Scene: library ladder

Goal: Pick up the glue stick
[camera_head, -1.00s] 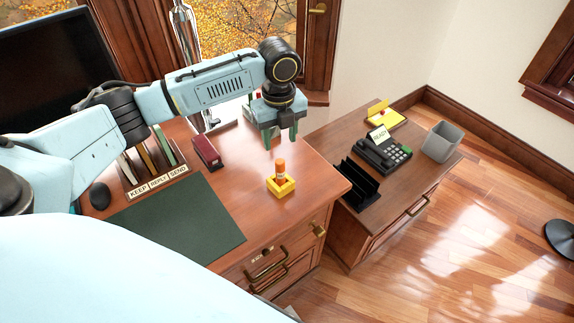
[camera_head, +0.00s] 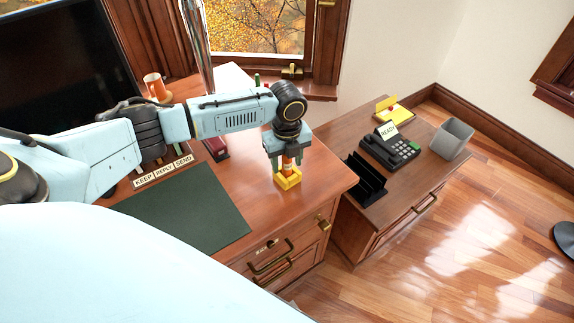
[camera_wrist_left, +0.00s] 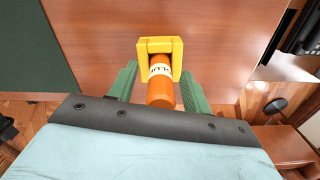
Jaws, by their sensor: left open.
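The orange glue stick (camera_head: 287,163) with a white label stands upright in a small yellow holder (camera_head: 289,182) near the right edge of the desk. My left gripper (camera_head: 284,170) is above the holder, pointing down, with its fingers around the upper part of the glue stick. In the left wrist view the glue stick (camera_wrist_left: 161,92) lies between the two green fingers of the gripper (camera_wrist_left: 160,84), with a gap on each side. The yellow holder (camera_wrist_left: 160,46) is just beyond the fingertips. My right gripper is not in view.
A dark green desk mat (camera_head: 185,215) lies left of the holder. A red box-like object (camera_head: 216,149) is behind the mat. A lower side cabinet at right carries a black letter rack (camera_head: 367,182), a phone (camera_head: 391,150) and a grey bin (camera_head: 453,138).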

